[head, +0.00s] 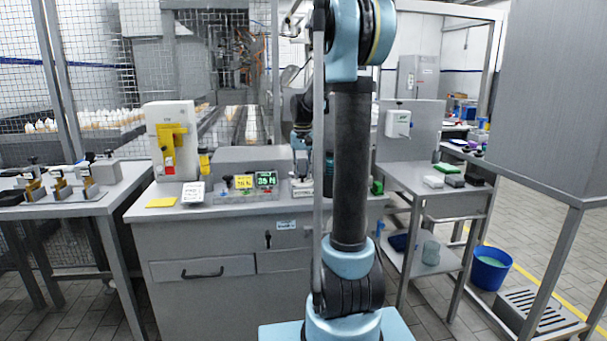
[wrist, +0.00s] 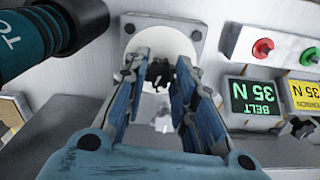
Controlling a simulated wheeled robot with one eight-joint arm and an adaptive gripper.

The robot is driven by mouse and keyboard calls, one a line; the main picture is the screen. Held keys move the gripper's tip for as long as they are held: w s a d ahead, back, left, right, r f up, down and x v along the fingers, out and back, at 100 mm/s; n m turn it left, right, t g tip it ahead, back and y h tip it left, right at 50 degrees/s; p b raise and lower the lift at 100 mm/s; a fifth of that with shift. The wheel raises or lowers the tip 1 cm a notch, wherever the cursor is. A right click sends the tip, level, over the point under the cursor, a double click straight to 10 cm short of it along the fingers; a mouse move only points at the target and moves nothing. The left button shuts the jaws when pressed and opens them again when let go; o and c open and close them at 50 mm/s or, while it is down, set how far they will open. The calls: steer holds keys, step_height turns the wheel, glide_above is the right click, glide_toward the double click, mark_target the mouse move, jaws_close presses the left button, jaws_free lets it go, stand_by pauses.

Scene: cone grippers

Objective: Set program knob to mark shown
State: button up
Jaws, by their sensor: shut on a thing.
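In the wrist view, a round white dial (wrist: 163,42) sits on a grey square plate. The marks on the dial and the knob's pointer cannot be read. A green display (wrist: 254,97) reads BELT 35 N, upside down in this view, beside a yellow card (wrist: 304,97) also reading 35 N. In the head view my arm hides the knob and most of my gripper.
In the head view, a white machine with a yellow part (head: 172,140) stands at the bench's left. A yellow pad (head: 161,202) and white card (head: 193,193) lie before it. A side table (head: 425,181) stands right.

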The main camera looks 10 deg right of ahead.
mark_target(302, 175)
steer(key=m, duration=0.5)
steer(key=shift+w, duration=0.1)
stand_by(0.4)
steer(key=o, duration=1.1)
steer(key=shift+r, duration=0.15)
step_height(302, 175, up, 12)
steer(key=shift+f, duration=0.2)
